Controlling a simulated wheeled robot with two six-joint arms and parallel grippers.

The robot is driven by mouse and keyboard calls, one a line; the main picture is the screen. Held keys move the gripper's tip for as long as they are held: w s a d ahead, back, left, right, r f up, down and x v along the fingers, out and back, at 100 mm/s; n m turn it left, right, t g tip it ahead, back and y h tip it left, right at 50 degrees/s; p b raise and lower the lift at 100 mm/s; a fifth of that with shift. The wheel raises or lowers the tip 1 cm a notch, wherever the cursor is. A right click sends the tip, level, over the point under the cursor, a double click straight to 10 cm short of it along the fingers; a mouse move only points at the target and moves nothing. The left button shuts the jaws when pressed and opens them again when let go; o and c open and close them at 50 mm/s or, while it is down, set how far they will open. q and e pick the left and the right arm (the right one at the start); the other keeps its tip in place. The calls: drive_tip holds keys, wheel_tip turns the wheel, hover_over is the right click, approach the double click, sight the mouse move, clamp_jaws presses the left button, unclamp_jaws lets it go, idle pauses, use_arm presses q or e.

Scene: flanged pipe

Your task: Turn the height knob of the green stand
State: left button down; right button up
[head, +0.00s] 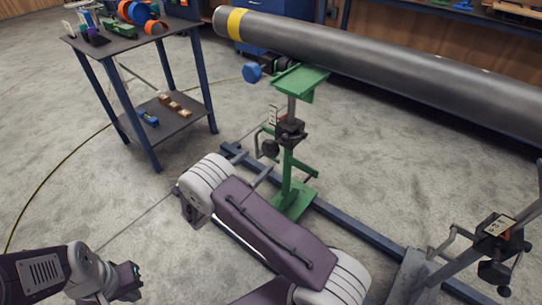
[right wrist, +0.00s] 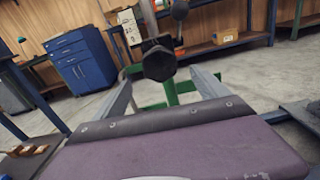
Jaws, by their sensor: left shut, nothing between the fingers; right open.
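The green stand (head: 290,165) stands at the centre of the head view, with a flat green top below the pipe. Its dark faceted height knob (head: 270,147) sits on the left of the black clamp block; it shows in the right wrist view (right wrist: 158,62). My right gripper (head: 263,156) is open at the knob. In the right wrist view its two grey fingers (right wrist: 162,82) lie on either side of the knob, apart from each other; I cannot tell whether either touches it. My left gripper (head: 125,282) is shut and empty at the lower left, far from the stand.
The long grey pipe (head: 380,70) with a yellow band runs across the top. A second stand (head: 500,240) with its own knob is at lower right. A blue rail (head: 350,228) lies on the floor. A shelved table (head: 125,45) with parts stands upper left.

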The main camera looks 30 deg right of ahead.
sight(268, 152)
drive_tip(key=b+x, duration=0.3)
drive_tip(key=x, duration=0.5)
drive_tip(key=shift+w+d, duration=0.1)
drive_tip(key=shift+d, duration=0.15)
drive_tip(key=shift+w+d, duration=0.1)
drive_tip(key=shift+d, duration=0.15)
drive_tip(key=shift+c, duration=0.3)
